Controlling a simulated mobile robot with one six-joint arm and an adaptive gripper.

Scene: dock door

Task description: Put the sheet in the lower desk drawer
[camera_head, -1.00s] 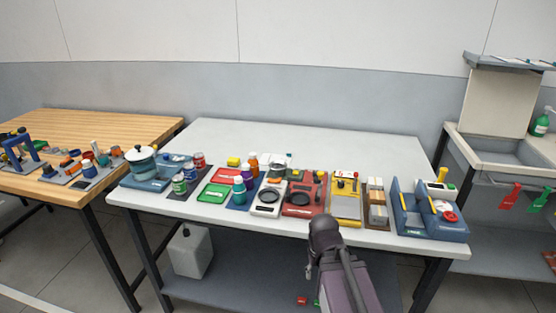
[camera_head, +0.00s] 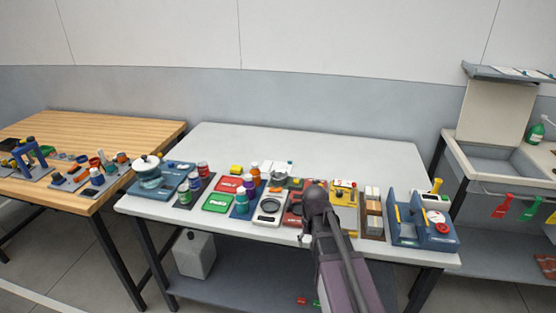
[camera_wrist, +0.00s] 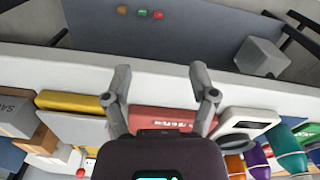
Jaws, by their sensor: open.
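No desk drawer is recognisable in either view, and I cannot pick out the task's sheet for sure. Flat white pieces that look like paper (camera_head: 518,71) lie on the raised shelf at the far right in the head view. My gripper (camera_wrist: 159,82) is open and empty in the wrist view. Its two fingers are spread above the front edge of the white table, near a red tray with lettering (camera_wrist: 160,120). In the head view my own arm hides most of the gripper.
The white table (camera_head: 300,145) carries a row of trays along its front, with a blue holder (camera_head: 425,230) at its right end; its back is clear. A wooden table (camera_head: 100,125) stands left, a sink bench (camera_head: 490,160) right. A grey block (camera_head: 194,254) sits on the lower shelf.

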